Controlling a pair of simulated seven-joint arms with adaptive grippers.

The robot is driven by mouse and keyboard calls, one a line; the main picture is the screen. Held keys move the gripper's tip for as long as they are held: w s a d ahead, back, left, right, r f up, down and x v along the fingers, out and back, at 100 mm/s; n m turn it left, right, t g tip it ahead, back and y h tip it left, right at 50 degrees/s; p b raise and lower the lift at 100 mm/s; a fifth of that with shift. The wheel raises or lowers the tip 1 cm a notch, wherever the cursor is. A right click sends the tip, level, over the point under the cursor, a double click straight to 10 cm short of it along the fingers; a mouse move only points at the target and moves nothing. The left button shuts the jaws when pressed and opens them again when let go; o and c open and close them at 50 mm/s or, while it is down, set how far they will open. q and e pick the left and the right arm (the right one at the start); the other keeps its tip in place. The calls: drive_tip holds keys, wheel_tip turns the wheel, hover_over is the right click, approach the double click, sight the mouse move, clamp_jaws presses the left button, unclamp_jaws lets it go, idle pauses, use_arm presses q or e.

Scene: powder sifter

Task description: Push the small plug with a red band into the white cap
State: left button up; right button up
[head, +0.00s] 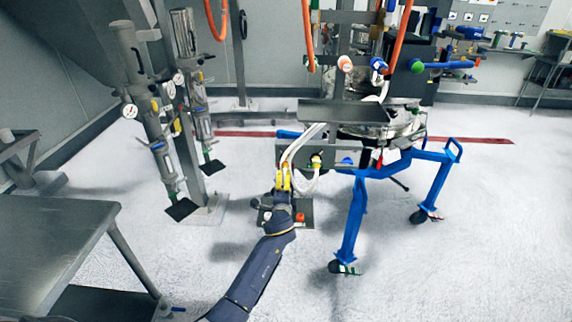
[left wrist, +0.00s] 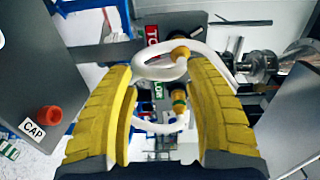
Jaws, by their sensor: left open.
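My left gripper (head: 283,180) has yellow fingers and reaches to the grey box below the machine. In the left wrist view its fingers (left wrist: 160,72) are spread wide. A looped white hose (left wrist: 197,60) shows between and beyond them; I cannot tell whether a finger touches it. A yellow fitting (left wrist: 179,102) with a green band hangs in the gap, and another yellow-orange fitting (left wrist: 181,52) sits higher. A red-orange round piece (left wrist: 49,115) stands beside a "CAP" label (left wrist: 33,131) at the left. I cannot make out a red-banded plug or a white cap for certain.
A blue wheeled frame (head: 352,225) stands right of my left arm. A grey table (head: 50,250) is at the lower left, with metal columns (head: 185,150) behind it. A dark panel (head: 340,112) lies above the hoses. Floor at the lower right is clear.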

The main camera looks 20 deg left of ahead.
sight(285, 169)
use_arm(q)
drive_tip(key=shift+w+a+r+t, duration=0.1)
drive_tip(key=shift+w+r+t, duration=0.05)
drive_tip(key=shift+r, duration=0.6)
drive_tip(key=shift+w+r+t, duration=0.15)
drive_tip(key=shift+r, duration=0.55)
drive_tip(key=shift+x, duration=4.5)
drive_tip(key=shift+a, duration=0.1)
drive_tip(key=shift+c, duration=0.4)
clamp_jaws()
drive_tip(key=shift+s, duration=0.1)
drive_tip(key=shift+v, duration=2.85)
